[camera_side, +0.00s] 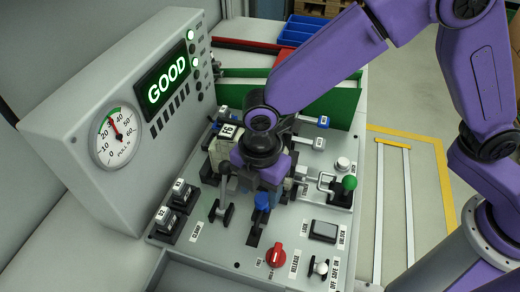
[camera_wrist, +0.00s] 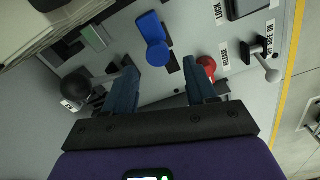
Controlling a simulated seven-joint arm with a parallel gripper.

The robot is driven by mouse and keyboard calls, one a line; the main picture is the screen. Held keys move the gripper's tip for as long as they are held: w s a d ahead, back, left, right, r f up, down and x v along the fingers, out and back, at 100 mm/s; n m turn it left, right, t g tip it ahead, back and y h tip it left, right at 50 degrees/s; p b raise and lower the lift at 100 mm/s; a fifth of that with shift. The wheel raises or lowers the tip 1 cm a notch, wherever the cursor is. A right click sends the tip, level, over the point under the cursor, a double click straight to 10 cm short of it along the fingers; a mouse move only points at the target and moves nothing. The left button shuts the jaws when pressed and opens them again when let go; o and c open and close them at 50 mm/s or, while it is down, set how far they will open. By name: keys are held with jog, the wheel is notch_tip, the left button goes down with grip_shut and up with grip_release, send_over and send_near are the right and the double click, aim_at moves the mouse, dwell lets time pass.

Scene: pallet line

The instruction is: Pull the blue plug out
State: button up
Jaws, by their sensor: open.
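A blue piece with a rounded head (camera_side: 263,201) stands on the grey panel in the side view, just in front of my gripper (camera_side: 260,180). It looks like the plug, though I cannot be sure. In the wrist view the blue piece (camera_wrist: 152,35) lies above the gap between my fingertips, with a dark slot next to it. My gripper (camera_wrist: 161,78) is open there, its two dark blue fingers well apart with nothing held between them. My wrist and gripper body hide part of the panel behind them in the side view.
A red knob (camera_side: 276,254) is close by and shows beside the right finger in the wrist view (camera_wrist: 206,66). A green-balled lever (camera_side: 348,184) stands right, a clamp lever (camera_side: 226,192) left. A gauge (camera_side: 116,137) and a display reading GOOD (camera_side: 167,80) are on the housing.

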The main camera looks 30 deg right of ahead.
notch_tip(320, 180, up, 15)
jog(key=shift+f, duration=0.15)
dwell(0.9)
jog(key=s+d+f+m, duration=0.1)
jog(key=s+d+m, duration=0.2)
jog(key=d, duration=0.7)
jog(key=s+d+f+m, duration=0.2)
jog(key=s+d+m, duration=0.2)
jog(key=s+d, duration=0.3)
jog(key=s+d+f+m, duration=0.2)
jog(key=s+d+m, duration=0.2)
jog(key=d, duration=1)
jog(key=shift+s, duration=0.4)
jog(key=shift+o, duration=0.2)
